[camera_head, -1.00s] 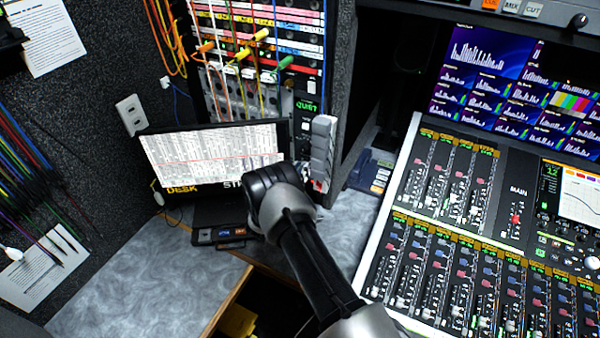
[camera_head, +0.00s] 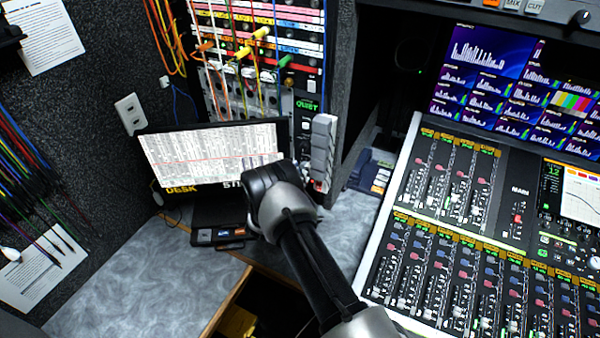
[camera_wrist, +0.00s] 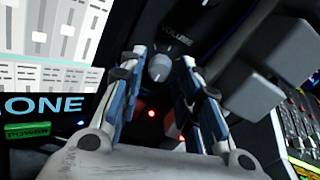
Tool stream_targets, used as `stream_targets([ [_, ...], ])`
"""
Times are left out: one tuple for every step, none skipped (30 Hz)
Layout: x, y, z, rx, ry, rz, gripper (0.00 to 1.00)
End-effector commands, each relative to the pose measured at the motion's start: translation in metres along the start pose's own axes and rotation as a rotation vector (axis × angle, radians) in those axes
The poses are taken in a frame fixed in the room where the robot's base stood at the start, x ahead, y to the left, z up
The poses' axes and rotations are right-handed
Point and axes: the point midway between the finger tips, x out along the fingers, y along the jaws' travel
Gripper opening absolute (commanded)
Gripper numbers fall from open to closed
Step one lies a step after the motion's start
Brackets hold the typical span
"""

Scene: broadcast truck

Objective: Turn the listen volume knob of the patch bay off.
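The patch bay (camera_head: 262,45) stands at the back with colored label strips and plugged cables. In the wrist view a round grey knob (camera_wrist: 160,68) sits on a dark panel, with a label reading "VOLUME" beside it. My gripper (camera_wrist: 162,62) is open, with one finger on each side of the knob. A gap shows between the knob and the fingers; contact is not clear. In the head view my wrist hides the knob and the fingertips.
A monitor (camera_head: 212,155) stands just left of my wrist. Grey blocks (camera_head: 323,150) are close on the right, also large in the wrist view. A small black box with buttons (camera_head: 218,236) lies on the desk. The mixing console (camera_head: 480,220) fills the right.

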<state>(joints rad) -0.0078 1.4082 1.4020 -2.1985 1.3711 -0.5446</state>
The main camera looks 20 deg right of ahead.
Motion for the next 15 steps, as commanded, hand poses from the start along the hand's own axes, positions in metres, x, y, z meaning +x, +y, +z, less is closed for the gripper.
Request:
stream_targets([
  [0.000, 0.000, 0.000, 0.000, 0.000, 0.000, 0.31],
  [0.000, 0.000, 0.000, 0.000, 0.000, 0.000, 0.31],
  [0.000, 0.000, 0.000, 0.000, 0.000, 0.000, 0.31],
  [-0.001, 0.000, 0.000, 0.000, 0.000, 0.000, 0.31],
  [-0.002, 0.000, 0.000, 0.000, 0.000, 0.001, 0.31],
  [-0.004, 0.001, 0.000, 0.000, 0.000, 0.001, 0.31],
  [-0.006, 0.001, 0.000, 0.000, 0.000, 0.002, 0.31],
  [-0.009, 0.001, 0.000, 0.001, 0.000, 0.002, 0.31],
  [-0.015, 0.001, 0.000, 0.001, 0.000, 0.001, 0.31],
  [-0.020, 0.001, 0.001, 0.000, 0.000, 0.002, 0.31],
  [-0.026, 0.002, 0.001, -0.001, 0.000, 0.004, 0.31],
  [-0.034, 0.002, 0.000, -0.002, 0.000, 0.004, 0.31],
  [-0.041, 0.002, 0.000, -0.001, 0.000, 0.004, 0.31],
  [-0.048, 0.002, 0.000, -0.002, 0.000, 0.005, 0.31],
  [-0.057, 0.002, 0.000, -0.003, 0.000, 0.005, 0.31],
])
